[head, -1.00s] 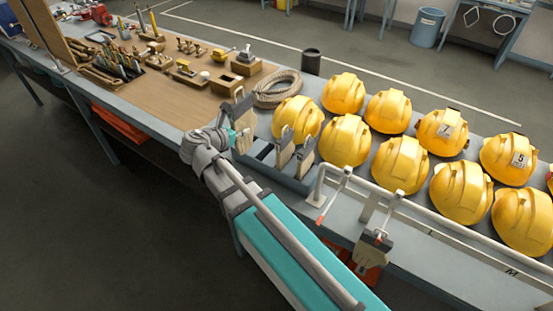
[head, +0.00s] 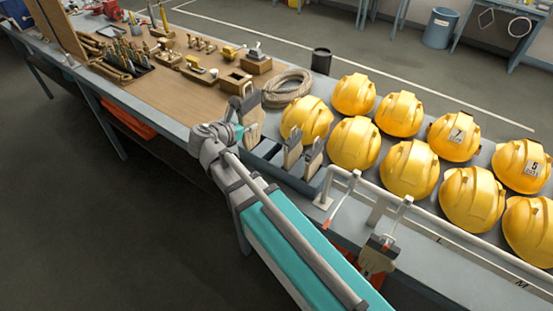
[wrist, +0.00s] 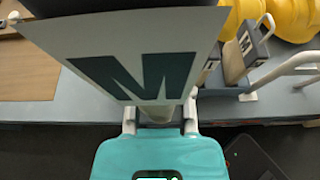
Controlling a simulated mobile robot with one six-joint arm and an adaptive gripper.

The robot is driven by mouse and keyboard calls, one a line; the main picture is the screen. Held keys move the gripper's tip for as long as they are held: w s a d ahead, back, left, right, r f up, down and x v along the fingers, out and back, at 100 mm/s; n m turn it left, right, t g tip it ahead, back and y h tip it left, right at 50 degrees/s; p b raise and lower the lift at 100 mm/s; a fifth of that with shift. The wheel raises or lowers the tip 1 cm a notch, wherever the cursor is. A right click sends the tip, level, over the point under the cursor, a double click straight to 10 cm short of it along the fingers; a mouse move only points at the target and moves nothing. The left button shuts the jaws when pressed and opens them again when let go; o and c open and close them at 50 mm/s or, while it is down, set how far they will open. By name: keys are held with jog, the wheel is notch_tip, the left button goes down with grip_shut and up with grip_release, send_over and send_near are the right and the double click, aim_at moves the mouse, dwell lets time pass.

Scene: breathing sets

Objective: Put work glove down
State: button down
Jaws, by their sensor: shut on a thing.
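My gripper (head: 238,131) is shut on a grey-and-tan work glove (head: 252,132), which stands upright at the left end of a dark grey divided bin (head: 283,175). I cannot tell whether the glove touches the bin's floor. In the wrist view a pale surface with a large dark "M" (wrist: 140,72) fills the middle, above my teal gripper body; it hides the fingertips. Two similar gloves stand upright in the bin's right part, one left (head: 292,152) and one right (head: 313,158). Another glove (head: 377,258) hangs on the front rail.
Several yellow helmets (head: 354,143) stand right of and behind the bin. A rope coil (head: 286,88) lies behind it. A white rail (head: 440,240) runs along the bench's front edge. A tool board (head: 180,95) lies to the left.

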jog(key=w+f+b, duration=0.9)
jog(key=w, duration=0.4)
jog(key=shift+w, duration=0.1)
jog(key=shift+w+f+b, duration=0.2)
jog(key=shift+f+b, duration=0.8)
jog(key=shift+w+f+b, duration=0.2)
jog(key=shift+f+b, duration=0.8)
jog(key=shift+f+b, duration=0.6)
